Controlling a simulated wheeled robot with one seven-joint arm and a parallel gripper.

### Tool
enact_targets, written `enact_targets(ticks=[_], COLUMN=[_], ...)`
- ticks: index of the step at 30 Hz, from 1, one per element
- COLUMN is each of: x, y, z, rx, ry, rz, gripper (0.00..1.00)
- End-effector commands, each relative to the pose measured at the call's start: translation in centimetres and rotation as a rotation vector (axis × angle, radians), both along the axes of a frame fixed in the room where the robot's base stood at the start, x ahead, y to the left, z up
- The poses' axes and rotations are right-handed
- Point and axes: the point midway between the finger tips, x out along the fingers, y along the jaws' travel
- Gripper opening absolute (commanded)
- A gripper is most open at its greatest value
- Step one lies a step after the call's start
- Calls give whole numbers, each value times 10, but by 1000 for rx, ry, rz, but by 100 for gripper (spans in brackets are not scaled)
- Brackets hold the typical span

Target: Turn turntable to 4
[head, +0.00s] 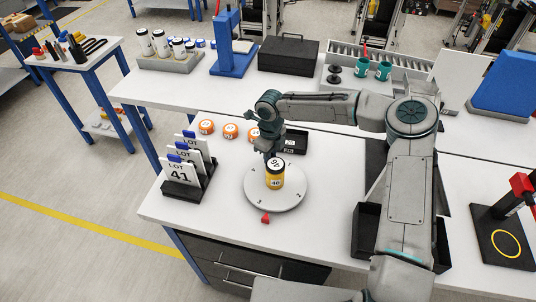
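The turntable (288,199) is a round light-grey disc on the white workbench. Small dark marks show near its rim, but the numerals are too small to read surely. A red pointer (266,217) sits at its front edge. A yellow jar (275,182) labelled 46, with a numbered lid, stands upright near the disc's middle. My gripper (268,151) reaches in from the back, just behind and above the jar. It points down; its fingertips are small and partly overlap the jar's lid in view, so opening and contact cannot be told.
A black rack (181,192) with LOT cards stands left of the turntable. Several orange discs (230,131) and a black display box (294,140) lie behind it. Black bins (367,231) stand to the right. The bench front left of the pointer is clear.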

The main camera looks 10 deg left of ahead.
Motion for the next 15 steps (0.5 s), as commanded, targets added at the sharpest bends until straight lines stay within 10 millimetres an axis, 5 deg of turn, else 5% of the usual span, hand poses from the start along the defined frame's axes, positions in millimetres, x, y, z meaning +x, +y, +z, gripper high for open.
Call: enact_targets(ticks=[6, 7, 9, 15], x=[0, 0, 0, 0], y=[1, 1, 1, 1], z=[0, 0, 0, 0], rx=[3, 3, 2, 1], ry=[1, 1, 0, 0], rz=[0, 0, 0, 2], gripper=[0, 22, 41, 41])
